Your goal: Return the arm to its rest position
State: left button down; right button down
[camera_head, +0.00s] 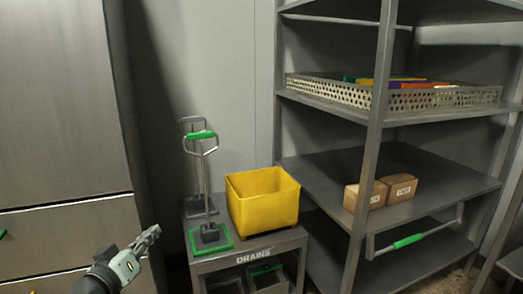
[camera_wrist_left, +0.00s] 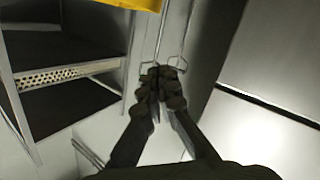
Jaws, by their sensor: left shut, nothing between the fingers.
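My left gripper (camera_head: 148,239) shows at the lower left of the head view, its arm coming in from the bottom edge. Its fingers are shut with nothing between them. In the left wrist view the closed fingertips (camera_wrist_left: 162,75) point toward two thin upright metal handles. In the head view the gripper is left of the drains cart (camera_head: 247,251) and apart from it. My right gripper is in neither view.
A yellow bin (camera_head: 263,206) and tall-handled tools with green parts (camera_head: 209,238) stand on the cart. A grey cabinet (camera_head: 60,110) is at left. At right, a shelf rack (camera_head: 330,165) holds a perforated basket (camera_head: 445,98) and two cardboard boxes (camera_head: 401,188).

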pick_arm(q)
jog(key=s+d+f+m+g, duration=0.1)
jog(key=s+f+g, duration=0.3)
jog(key=f, duration=0.5)
jog(key=s+d+f+m+g, duration=0.25)
jog(key=s+f, duration=0.35)
jog(key=f, duration=0.3)
jog(key=s+a+f+g+y, duration=0.1)
jog(key=s+f+g+y, duration=0.1)
jog(key=s+f, duration=0.5)
jog(key=s+a+f+m+g+y, duration=0.1)
jog(key=s+f+g, duration=0.4)
jog(key=s, duration=0.8)
notch_tip(320, 180, down, 2)
jog(key=shift+s+a+y, duration=0.25)
jog(key=shift+a+y, duration=0.15)
jog(key=shift+y, duration=0.1)
